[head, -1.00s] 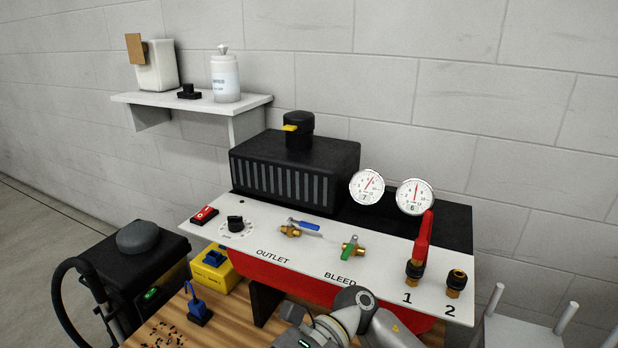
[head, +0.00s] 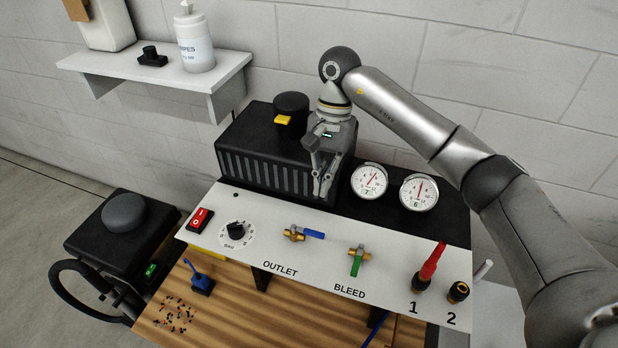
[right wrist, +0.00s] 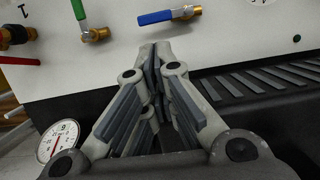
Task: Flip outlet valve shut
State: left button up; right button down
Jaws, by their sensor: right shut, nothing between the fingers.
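The outlet valve (head: 296,234) is a brass valve with a blue lever (head: 314,234) on the white panel above the word OUTLET. Its lever points right, along the panel, in the head view. In the right wrist view the blue lever (right wrist: 156,17) points left from the brass body (right wrist: 187,13). My right gripper (head: 320,194) is shut and empty. It points down at the panel's back edge, behind and slightly right of the outlet valve, apart from it. In the right wrist view its fingertips (right wrist: 155,48) are together just below the blue lever. My left gripper is not in view.
The green-handled bleed valve (head: 357,262) stands right of the outlet valve. Two gauges (head: 369,181) and a black ribbed housing (head: 265,180) are close to my right gripper. A dial (head: 236,231) and red switch (head: 197,219) are at the left. A red-handled coupling (head: 426,270) is at right.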

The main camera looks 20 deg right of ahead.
aim_at(307, 231)
jog(key=p+x, duration=0.1)
jog(key=x, duration=0.1)
jog(key=p+x, duration=0.1)
jog(key=x, duration=0.2)
jog(key=p+x, duration=0.1)
jog(key=x, duration=0.1)
jog(key=shift+d+f, duration=0.3)
jog(key=shift+f, duration=0.55)
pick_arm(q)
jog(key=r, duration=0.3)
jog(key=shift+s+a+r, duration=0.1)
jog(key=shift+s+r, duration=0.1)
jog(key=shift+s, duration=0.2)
